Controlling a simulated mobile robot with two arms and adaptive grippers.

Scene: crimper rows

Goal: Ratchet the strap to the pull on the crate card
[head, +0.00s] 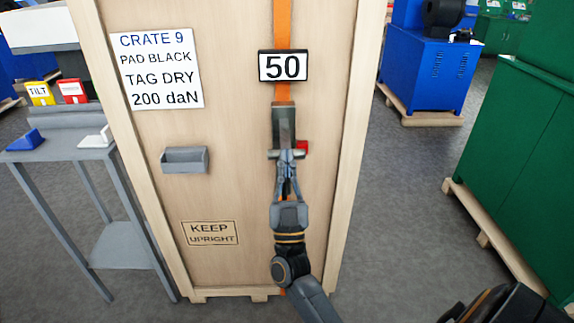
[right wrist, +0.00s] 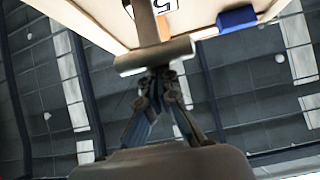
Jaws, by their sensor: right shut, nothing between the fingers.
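The crate card (head: 157,72) on the wooden crate (head: 226,60) reads CRATE 9, PAD BLACK, TAG DRY, 200 daN. An orange strap (head: 283,22) runs down the crate front, behind a display (head: 283,66) reading 50. Below it hangs the grey ratchet (head: 285,122), with a red part (head: 302,146) at its lower right. My right gripper (head: 287,160) is shut and empty, its tips pointing up at the ratchet's lower bar. In the right wrist view the bar (right wrist: 154,56) lies right by the fingertips (right wrist: 157,78); contact is unclear. My left gripper is out of view.
A grey holder (head: 185,160) is fixed on the crate front. A grey stand (head: 79,147) at left carries a blue piece (head: 27,140), a white piece (head: 97,137), and yellow (head: 40,93) and red (head: 72,91) tags. A green cabinet (head: 522,150) stands right, across open floor.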

